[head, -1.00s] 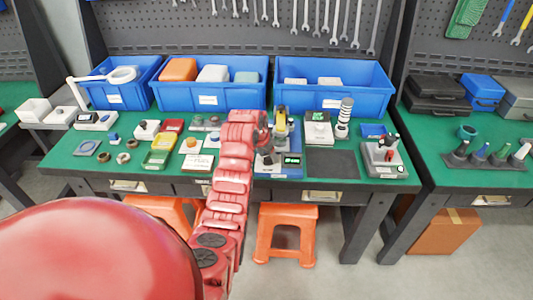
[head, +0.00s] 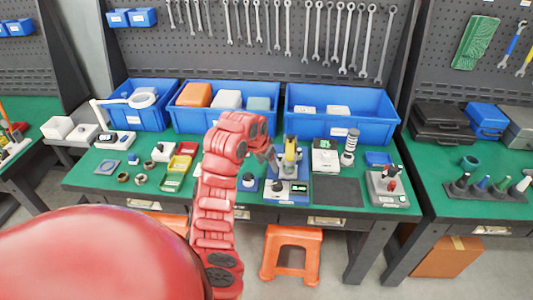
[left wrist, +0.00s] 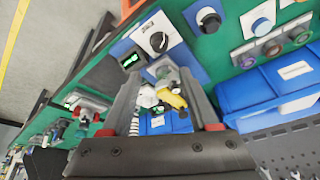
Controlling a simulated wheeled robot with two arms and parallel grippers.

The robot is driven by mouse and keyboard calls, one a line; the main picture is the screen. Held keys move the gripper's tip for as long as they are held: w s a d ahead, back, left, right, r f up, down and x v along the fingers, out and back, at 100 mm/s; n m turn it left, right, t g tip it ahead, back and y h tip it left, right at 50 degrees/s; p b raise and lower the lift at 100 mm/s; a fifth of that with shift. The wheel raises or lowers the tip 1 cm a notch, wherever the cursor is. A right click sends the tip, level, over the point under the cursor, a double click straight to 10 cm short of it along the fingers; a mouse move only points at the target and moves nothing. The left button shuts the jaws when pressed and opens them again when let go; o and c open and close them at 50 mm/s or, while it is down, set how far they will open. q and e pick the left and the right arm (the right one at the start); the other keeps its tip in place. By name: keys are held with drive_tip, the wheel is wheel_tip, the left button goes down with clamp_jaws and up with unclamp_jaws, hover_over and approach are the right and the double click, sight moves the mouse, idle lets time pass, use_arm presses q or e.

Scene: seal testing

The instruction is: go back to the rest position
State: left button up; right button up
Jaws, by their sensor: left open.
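My left arm (head: 215,205) is red and reaches up over the front edge of the green table (head: 150,185). My left gripper (head: 272,160) is open and empty, just left of the testing device (head: 290,160) with a yellow part and a blue base. In the left wrist view, the two fingers of the left gripper (left wrist: 162,95) stand apart. The yellow part (left wrist: 172,100) shows beyond them in the gap; I cannot tell the distance. The device's dial and small green display (left wrist: 130,60) lie above the fingers in that view. My right gripper is not in view.
Three blue bins (head: 340,123) stand along the back. A white and black cylinder (head: 349,148) and a grey box with red and black knobs (head: 388,187) are on the right. Several small parts lie at left. A dark mat (head: 335,190) is bare. An orange stool (head: 290,252) is below.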

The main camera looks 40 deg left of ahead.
use_arm(q)
drive_tip(key=shift+s+d+r, duration=0.1)
drive_tip(key=shift+s+r, duration=0.15)
drive_tip(key=shift+r, duration=0.3)
